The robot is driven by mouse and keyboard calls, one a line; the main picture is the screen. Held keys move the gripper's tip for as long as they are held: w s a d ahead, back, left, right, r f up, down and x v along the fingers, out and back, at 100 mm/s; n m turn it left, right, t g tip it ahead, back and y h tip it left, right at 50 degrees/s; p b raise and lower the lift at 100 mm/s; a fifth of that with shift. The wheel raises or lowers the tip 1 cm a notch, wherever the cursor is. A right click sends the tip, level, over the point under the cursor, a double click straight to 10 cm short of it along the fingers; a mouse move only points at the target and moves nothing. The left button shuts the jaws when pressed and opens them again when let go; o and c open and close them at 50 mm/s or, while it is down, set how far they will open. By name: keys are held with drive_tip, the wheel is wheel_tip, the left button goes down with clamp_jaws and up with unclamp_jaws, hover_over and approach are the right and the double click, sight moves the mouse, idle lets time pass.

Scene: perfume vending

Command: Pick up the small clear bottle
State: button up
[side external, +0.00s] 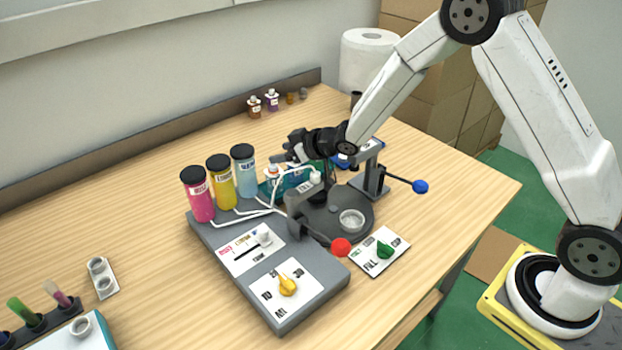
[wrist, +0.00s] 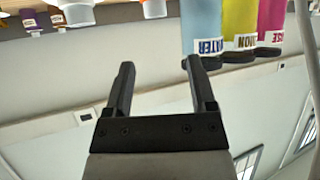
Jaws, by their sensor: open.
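My gripper (side external: 285,157) is at the far side of the grey dispenser, right of the blue cylinder, roughly level with its upper part. In the wrist view its two dark fingers are apart, with nothing between them (wrist: 160,64). I cannot pick out the small clear bottle with certainty. White-capped containers, one by a white cap (side external: 315,177), stand below my gripper, partly hidden by tubes and the arm. A small round clear or silvery cup (side external: 352,221) sits on the dark round platform (side external: 333,237).
Pink (side external: 201,199), yellow (side external: 221,184) and blue (side external: 245,174) cylinders stand on the grey dispenser (side external: 310,296), close left of my gripper. A lever with a blue knob (side external: 420,187) sticks out right. Small bottles (side external: 271,99) stand by the back ledge.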

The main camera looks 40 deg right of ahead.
sight(277, 167)
drive_tip(key=shift+f, duration=0.3)
drive_tip(key=shift+w+a+f, duration=0.1)
drive_tip(key=shift+w+f, duration=0.1)
drive_tip(key=shift+f, duration=0.45)
drive_tip(key=shift+w+a+f, duration=0.1)
drive_tip(key=shift+w+f, duration=0.05)
drive_tip(key=shift+f, duration=0.55)
drive_tip(key=shift+w+f, duration=0.2)
drive_tip(key=shift+f, duration=0.45)
drive_tip(key=shift+x, duration=0.8)
clamp_jaws()
